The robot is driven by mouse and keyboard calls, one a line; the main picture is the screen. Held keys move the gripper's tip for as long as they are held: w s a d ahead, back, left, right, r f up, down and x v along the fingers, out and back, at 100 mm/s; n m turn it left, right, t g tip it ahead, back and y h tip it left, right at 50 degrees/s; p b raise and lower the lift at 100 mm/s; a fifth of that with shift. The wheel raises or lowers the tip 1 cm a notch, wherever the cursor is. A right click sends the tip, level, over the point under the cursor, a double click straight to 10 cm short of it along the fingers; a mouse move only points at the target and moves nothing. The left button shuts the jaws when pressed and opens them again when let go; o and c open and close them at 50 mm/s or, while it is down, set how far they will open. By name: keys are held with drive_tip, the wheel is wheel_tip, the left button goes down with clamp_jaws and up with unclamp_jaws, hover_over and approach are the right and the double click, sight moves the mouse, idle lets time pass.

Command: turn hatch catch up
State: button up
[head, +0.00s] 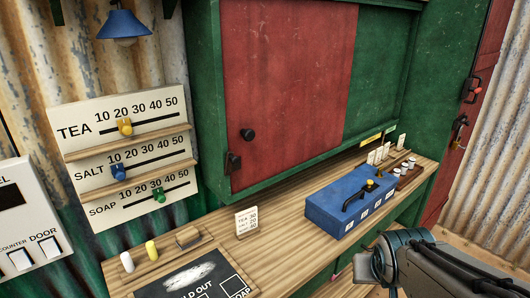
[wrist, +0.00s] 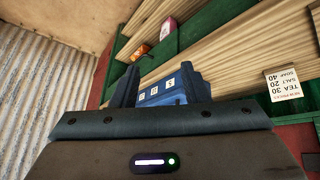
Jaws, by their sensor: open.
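My arm shows at the lower right of the head view, well away from the catch. The catch is not visible in the wrist view.
The slider board (head: 125,150) hangs at the left. White cards and small jars (head: 405,170) stand at the counter's far end.

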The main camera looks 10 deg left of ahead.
drive_tip(key=w+a+r+n+t+y+p, duration=0.2)
drive_tip(key=w+a+r+t, duration=0.15)
drive_tip(key=w+a, duration=0.4)
drive_tip(key=n+t+y+p, duration=0.2)
drive_tip(key=n+y+p, duration=0.25)
drive_tip(key=y, duration=0.85)
approach(236, 160)
drive_tip(key=p+x, duration=0.1)
drive_tip(key=x, duration=0.8)
drive_tip(key=shift+c, duration=0.3)
